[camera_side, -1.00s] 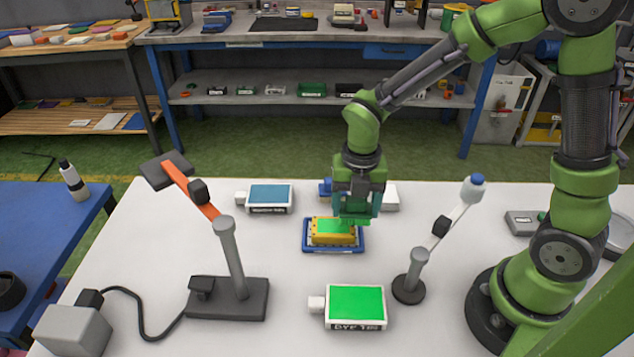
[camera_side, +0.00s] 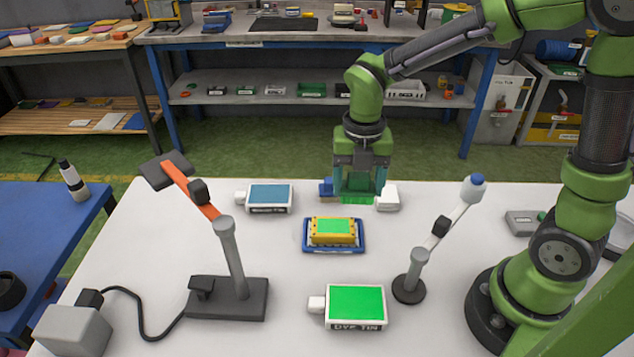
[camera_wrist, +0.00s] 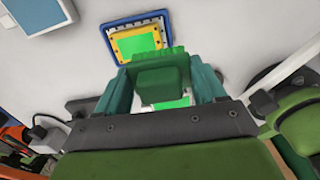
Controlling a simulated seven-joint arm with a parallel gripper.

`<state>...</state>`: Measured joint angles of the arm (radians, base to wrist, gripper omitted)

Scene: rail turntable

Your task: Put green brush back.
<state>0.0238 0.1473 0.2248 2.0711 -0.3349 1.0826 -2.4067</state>
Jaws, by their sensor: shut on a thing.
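My gripper (camera_side: 359,192) is shut on the green brush (camera_wrist: 162,82), which shows between the fingers in the wrist view. The gripper hangs raised above the white table. In the wrist view the brush lies between the blue tray (camera_wrist: 88,38) and the green dye tin (camera_wrist: 183,103), which is partly hidden behind it. The side view shows this tin (camera_side: 356,302) at the front. A yellow-framed block with a green top (camera_side: 333,231) sits on the blue tray (camera_side: 308,247).
A blue-topped tin (camera_side: 269,196) stands at the back left. A blue piece (camera_side: 326,187) and a white piece (camera_side: 388,197) show either side of my gripper, partly hidden. An orange-armed stand (camera_side: 232,262) and a white-armed stand (camera_side: 418,262) flank the middle.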

